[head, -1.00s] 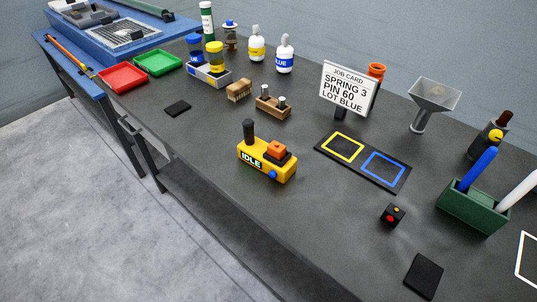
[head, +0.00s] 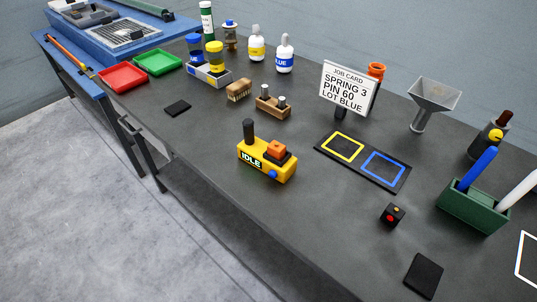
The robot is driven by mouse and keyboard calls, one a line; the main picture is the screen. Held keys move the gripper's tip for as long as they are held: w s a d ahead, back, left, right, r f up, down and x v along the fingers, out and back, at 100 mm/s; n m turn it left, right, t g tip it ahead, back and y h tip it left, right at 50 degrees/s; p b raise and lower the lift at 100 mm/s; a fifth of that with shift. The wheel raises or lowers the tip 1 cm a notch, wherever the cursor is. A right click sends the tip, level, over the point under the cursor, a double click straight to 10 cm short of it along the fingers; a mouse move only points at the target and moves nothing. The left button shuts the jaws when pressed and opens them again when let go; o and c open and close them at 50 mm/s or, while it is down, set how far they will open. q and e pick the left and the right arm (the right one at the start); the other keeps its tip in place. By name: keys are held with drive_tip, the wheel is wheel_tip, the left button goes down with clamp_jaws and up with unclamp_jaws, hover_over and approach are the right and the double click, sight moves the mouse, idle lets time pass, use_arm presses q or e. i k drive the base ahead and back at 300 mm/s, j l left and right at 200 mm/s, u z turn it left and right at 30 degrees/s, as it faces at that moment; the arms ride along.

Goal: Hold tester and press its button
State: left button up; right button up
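The tester (head: 262,163) is a yellow block standing on the dark table near the middle of the head view. Its front carries a black label reading IDLE. A black upright handle (head: 249,133) rises from its left end. Neither of my grippers shows in the head view, and nothing touches the tester.
A small black box with a red button (head: 391,215) and a black pad (head: 424,275) lie to the right. Behind are a mat with yellow and blue squares (head: 375,185), a job card (head: 347,89) and a wooden block with pins (head: 272,106). The table around the tester is clear.

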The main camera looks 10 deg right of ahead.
sight(273, 173)
drive_tip(key=i+j+z, duration=0.2)
drive_tip(key=z, duration=0.3)
drive_tip(key=i+j+z, duration=0.15)
drive_tip(key=j+z, duration=0.3)
drive_tip(key=i+j+z, duration=0.1)
drive_tip(key=j+z, duration=1.35)
drive_tip(key=k+j+z, duration=0.15)
drive_tip(key=j+z, duration=0.15)
drive_tip(key=z, duration=0.2)
